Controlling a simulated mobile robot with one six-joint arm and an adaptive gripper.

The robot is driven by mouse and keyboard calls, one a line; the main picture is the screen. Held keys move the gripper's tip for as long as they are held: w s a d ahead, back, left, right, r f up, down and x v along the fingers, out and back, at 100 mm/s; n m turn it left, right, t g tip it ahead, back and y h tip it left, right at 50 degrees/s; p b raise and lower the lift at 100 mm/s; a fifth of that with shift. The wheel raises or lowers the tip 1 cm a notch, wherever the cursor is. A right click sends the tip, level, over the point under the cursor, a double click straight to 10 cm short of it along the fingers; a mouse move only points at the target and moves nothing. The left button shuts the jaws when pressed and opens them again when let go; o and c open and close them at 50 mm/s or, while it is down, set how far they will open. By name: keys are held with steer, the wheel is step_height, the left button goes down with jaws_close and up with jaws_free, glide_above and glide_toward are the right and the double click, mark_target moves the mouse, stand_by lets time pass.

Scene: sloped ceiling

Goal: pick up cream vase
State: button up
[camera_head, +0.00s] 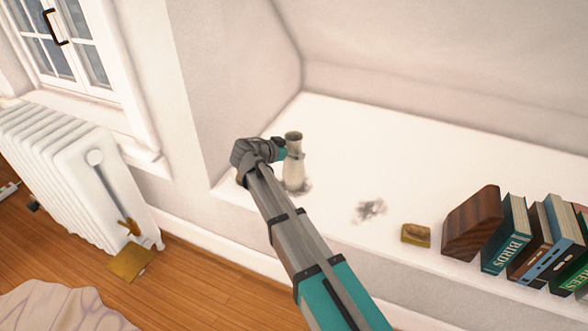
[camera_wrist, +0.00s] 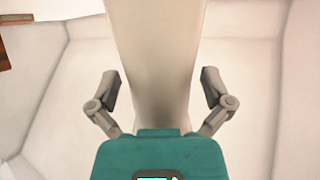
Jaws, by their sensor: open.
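The cream vase (camera_head: 294,172) stands upright on the white ledge, with a narrower neck and a dark rim. My gripper (camera_head: 285,153) is at its left side, near the neck, and partly hidden by my arm in the head view. In the wrist view the vase (camera_wrist: 157,65) fills the middle of the picture. My gripper (camera_wrist: 160,88) is open there, one finger on each side of the vase. A gap shows between each finger and the vase. The vase's top and base are out of the wrist view.
The white ledge (camera_head: 345,150) has a grey smudge (camera_head: 369,210), a small brass-coloured block (camera_head: 415,235), a wooden block (camera_head: 470,222) and several books (camera_head: 507,235) to the right. A wall stands left of the vase. A white radiator (camera_head: 75,170) is below the window.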

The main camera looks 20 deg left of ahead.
steer(key=c, duration=1.3)
steer(key=shift+o, duration=0.2)
steer(key=shift+r, duration=0.1)
step_height(320, 180, up, 3)
steer(key=p, duration=0.2)
steer(key=shift+f+p, duration=0.2)
steer(key=shift+p, duration=0.15)
steer(key=s+d+r+p, duration=0.2)
steer(key=s+r+p, duration=0.8)
steer(key=s, duration=0.4)
steer(key=shift+r, duration=0.15)
steer(key=shift+a, duration=0.1)
